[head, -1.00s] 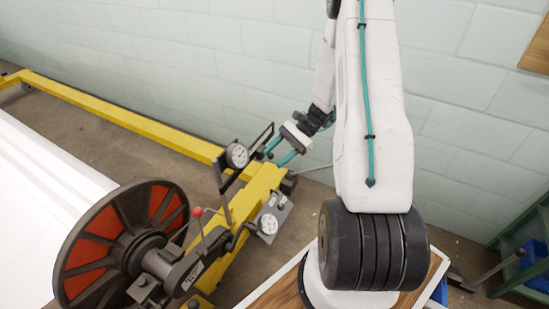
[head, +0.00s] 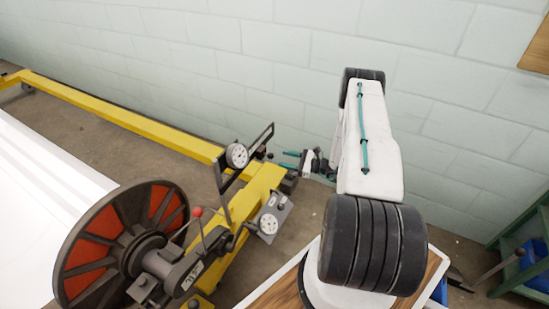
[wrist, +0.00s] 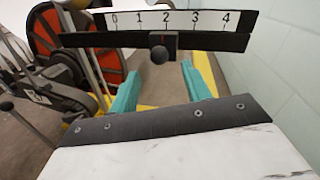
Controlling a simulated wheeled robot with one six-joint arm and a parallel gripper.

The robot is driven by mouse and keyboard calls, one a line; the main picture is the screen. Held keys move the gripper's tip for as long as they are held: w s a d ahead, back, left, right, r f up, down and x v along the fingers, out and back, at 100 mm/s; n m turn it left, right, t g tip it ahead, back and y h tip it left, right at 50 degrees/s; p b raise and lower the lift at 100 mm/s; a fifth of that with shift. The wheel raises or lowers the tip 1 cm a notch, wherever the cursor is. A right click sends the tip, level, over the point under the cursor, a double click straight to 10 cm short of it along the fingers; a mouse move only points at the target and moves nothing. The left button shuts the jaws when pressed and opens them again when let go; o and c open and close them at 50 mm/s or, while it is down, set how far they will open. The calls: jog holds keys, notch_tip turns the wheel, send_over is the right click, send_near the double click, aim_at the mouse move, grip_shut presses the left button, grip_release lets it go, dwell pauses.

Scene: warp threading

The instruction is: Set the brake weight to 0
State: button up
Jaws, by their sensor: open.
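The brake weight (wrist: 160,53) is a dark block with a round knob on a dark bar. Above it is a white scale (wrist: 190,20) marked 0 to 4, and the weight's red mark is about at 2. The bar (head: 257,141) shows edge-on in the head view; the weight is hard to make out there. My gripper (wrist: 160,84) is open, with its teal fingers apart and nothing between them. In the wrist view the knob is beyond the fingertips and between them sideways, apart from both. In the head view my gripper (head: 285,159) is right of the bar, fingers pointing left.
A large reel with red panels (head: 165,207) and a red-knobbed lever (head: 198,213) stand left of the bar. Round dials (head: 237,156) sit on the yellow frame (head: 120,118). A pale block wall (head: 290,60) runs close behind my gripper.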

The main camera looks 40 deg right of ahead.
aim_at(266, 154)
jog(key=x, duration=0.5)
jog(key=shift+w+a, duration=0.2)
jog(key=shift+w, duration=0.1)
